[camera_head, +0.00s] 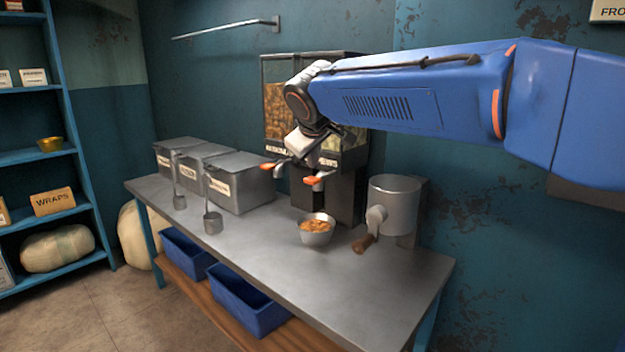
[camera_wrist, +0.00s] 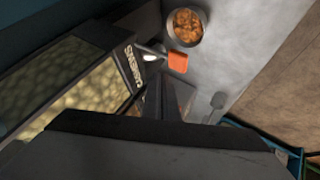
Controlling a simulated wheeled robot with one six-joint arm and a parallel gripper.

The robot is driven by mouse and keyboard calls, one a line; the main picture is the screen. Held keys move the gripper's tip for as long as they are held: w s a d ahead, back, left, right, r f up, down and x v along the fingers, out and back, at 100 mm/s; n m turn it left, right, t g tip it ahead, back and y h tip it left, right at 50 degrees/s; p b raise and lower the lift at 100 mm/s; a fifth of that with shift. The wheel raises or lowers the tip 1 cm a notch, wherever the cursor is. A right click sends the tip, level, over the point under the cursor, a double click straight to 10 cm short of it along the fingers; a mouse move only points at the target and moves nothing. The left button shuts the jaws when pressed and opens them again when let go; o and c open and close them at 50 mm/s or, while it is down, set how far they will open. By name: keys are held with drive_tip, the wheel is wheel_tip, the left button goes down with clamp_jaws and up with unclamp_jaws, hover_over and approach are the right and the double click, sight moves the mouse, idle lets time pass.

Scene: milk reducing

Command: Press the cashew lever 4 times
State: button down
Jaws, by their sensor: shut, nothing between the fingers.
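The dispenser (camera_head: 360,185) has two clear hoppers and two orange-tipped levers. The cashew lever (camera_head: 316,179) is on the right, above the bowl. In the wrist view its orange tip (camera_wrist: 178,62) sits beside a label that seems to read "CASHEWS" (camera_wrist: 133,66). A metal bowl (camera_head: 315,240) with orange-brown nuts stands on the counter under that lever, and it also shows in the wrist view (camera_wrist: 184,42). My gripper (camera_wrist: 158,88) is shut and empty, just beside the lever; I cannot tell if they touch. In the head view the wrist partly hides the dispenser front.
A second orange lever (camera_head: 271,165) is to the left. A metal grinder (camera_head: 395,205) with a wooden-handled crank stands right of the bowl. Lidded bins (camera_head: 240,185) and ladles are on the counter's left. The counter's front (camera_head: 350,285) is clear.

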sight(313, 178)
drive_tip(key=shift+f, duration=0.65)
drive_tip(key=shift+f, duration=0.25)
idle(1.5)
drive_tip(key=shift+f, duration=0.2)
drive_tip(key=shift+f, duration=1.25)
idle(1.7)
idle(0.4)
drive_tip(key=shift+r, duration=1.7)
drive_tip(key=shift+r, duration=2.5)
